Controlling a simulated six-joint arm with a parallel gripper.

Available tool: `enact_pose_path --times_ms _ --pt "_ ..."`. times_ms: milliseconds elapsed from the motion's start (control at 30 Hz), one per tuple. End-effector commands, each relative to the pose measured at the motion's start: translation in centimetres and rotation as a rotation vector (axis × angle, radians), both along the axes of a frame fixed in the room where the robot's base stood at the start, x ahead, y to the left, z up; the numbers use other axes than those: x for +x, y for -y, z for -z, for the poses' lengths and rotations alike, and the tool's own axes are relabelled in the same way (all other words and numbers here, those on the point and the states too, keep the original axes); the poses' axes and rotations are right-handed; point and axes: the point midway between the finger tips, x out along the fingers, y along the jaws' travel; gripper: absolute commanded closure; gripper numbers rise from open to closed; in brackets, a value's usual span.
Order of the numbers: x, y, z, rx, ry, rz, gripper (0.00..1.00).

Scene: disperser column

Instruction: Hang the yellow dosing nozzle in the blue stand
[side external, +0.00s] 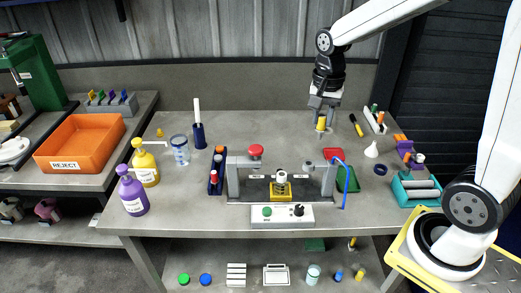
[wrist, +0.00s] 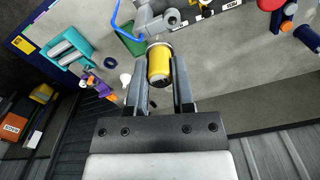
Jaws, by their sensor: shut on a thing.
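The yellow dosing nozzle (side external: 321,123) is a short yellow cylinder with a pale metal end. My gripper (side external: 322,114) is shut on it and holds it above the back right of the bench. In the wrist view the nozzle (wrist: 159,65) sits between the two fingers of my gripper (wrist: 160,82). Several blue things could be the blue stand: a dark blue ring-shaped piece (side external: 381,169) at the right, a dark blue upright holder (side external: 199,136) with a white stick, and a dark blue rack (side external: 217,170). I cannot tell which it is.
A white funnel (side external: 371,150), a purple block (side external: 404,148) and a teal rack (side external: 415,188) line the right side. The back middle is clear.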

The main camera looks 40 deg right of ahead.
Motion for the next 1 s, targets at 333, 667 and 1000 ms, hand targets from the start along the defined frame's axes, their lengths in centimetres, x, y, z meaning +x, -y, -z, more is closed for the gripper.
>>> enact_pose_path --times_ms 333,667,1000 --pt "7.3 -0.7 0.8 0.0 -0.001 -0.002 1.0" --pt "13.6 -2.1 2.6 0.0 -0.002 -0.002 1.0" --pt "19.3 -4.2 5.5 0.0 -0.002 -0.002 1.0"
